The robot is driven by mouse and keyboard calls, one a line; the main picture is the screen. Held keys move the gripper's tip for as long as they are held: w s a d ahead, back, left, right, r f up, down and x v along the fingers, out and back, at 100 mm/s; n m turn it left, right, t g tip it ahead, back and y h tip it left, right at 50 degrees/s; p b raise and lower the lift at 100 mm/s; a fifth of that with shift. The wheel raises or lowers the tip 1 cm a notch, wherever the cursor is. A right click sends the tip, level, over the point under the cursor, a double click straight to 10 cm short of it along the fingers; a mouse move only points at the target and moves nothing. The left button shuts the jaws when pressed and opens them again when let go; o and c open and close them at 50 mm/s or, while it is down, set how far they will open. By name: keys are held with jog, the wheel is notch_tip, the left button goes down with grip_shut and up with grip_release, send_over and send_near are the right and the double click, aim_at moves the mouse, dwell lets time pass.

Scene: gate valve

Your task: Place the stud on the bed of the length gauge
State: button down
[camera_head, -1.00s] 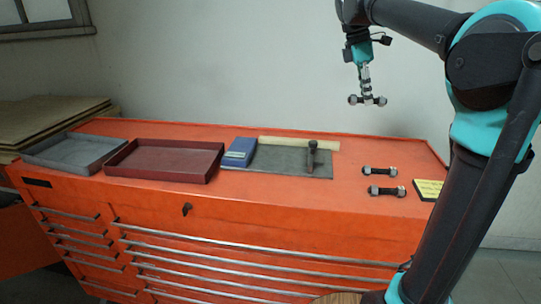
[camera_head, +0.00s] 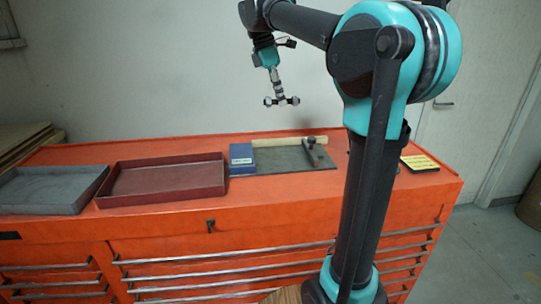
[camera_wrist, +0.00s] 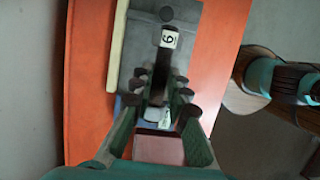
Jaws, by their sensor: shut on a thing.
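The stud is apart from the bed.
A blue block (camera_head: 241,157) stands at the bed's left end. A dark red tray (camera_head: 106,202) and a grey tray (camera_head: 40,209) stand farther left on the orange bench (camera_head: 250,196). A yellow-topped sign (camera_head: 420,162) lies at the right. My arm hides part of the bench.

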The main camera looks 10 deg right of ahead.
aim_at(282, 157)
notch_tip(282, 157, down, 18)
jog(key=shift+f, duration=0.25)
dwell(0.3)
jog(key=c, duration=1.9)
grip_release()
jog(key=shift+f, duration=0.1)
jog(key=o, duration=0.4)
jog(key=v, duration=1.2)
